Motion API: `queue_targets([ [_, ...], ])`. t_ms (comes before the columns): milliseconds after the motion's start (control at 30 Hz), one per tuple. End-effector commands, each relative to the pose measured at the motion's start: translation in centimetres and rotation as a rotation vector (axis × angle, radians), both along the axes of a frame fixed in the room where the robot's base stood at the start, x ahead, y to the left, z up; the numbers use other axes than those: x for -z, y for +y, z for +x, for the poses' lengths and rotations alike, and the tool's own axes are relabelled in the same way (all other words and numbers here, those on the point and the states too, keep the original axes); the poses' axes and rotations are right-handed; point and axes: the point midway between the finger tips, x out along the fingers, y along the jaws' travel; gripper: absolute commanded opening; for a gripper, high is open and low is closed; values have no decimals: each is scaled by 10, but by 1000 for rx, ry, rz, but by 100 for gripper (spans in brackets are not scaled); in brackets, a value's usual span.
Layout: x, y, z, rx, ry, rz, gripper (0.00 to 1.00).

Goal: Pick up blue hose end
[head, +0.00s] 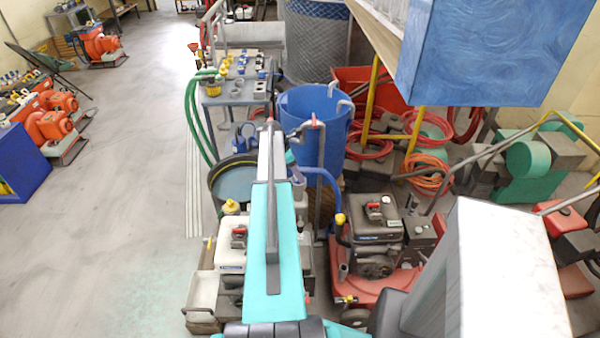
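A blue hose (325,176) arches beside my arm, in front of the blue barrel, and comes down on the right toward a yellow tip (340,218). I cannot tell whether that tip belongs to the hose or to the machine below it. My teal and grey arm reaches from the bottom edge up the middle of the picture and hides part of what lies behind it. Small dark and blue parts show near its far end. I cannot make out the fingers of my gripper there or whether they hold anything.
A blue barrel (312,108) stands beyond the arm, beside a grey bench (236,98) with small fittings. A red-based engine machine (385,280) stands right of the arm. A blue box (490,50) hangs into the upper right.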

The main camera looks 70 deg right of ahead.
Motion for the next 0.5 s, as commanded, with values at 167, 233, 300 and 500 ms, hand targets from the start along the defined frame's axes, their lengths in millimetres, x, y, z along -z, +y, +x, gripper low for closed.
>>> queue_targets([
  [167, 14, -4, -5, 0, 0, 0, 64],
  [233, 17, -4, -6, 0, 0, 0, 64],
  [300, 18, -4, -6, 0, 0, 0, 64],
  [500, 19, -4, -6, 0, -1, -1, 64],
])
